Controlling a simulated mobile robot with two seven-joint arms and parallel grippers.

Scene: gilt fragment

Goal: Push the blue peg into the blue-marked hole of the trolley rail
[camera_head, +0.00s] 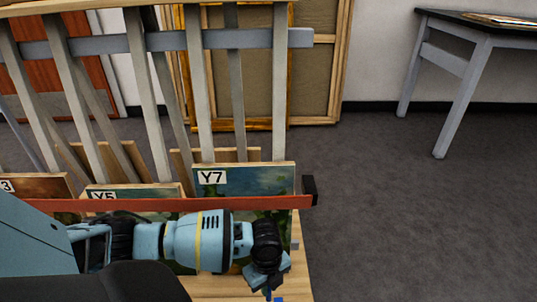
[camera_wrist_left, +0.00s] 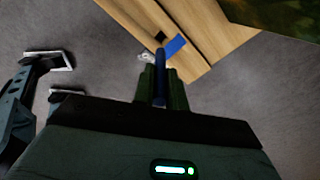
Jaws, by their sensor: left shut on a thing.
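My left gripper (camera_head: 268,281) is shut on the blue peg (camera_head: 268,294), low at the right end of the trolley. In the left wrist view, the peg (camera_wrist_left: 160,90) stands between the dark green fingers of the left gripper (camera_wrist_left: 161,76). Beyond its tip lies the pale wooden trolley rail (camera_wrist_left: 205,30) with a dark square hole (camera_wrist_left: 161,36) and a blue mark (camera_wrist_left: 173,46) beside it. The peg appears short of the hole; its exact gap is unclear. My right gripper (camera_wrist_left: 58,76) is open and empty at the left of the wrist view.
A red bar (camera_head: 170,205) with a black end block (camera_head: 310,190) crosses above my left arm. Painted panels, one labelled Y7 (camera_head: 243,178), stand in the trolley among grey uprights. A grey table (camera_head: 470,45) stands back right. The floor (camera_head: 420,220) on the right is clear.

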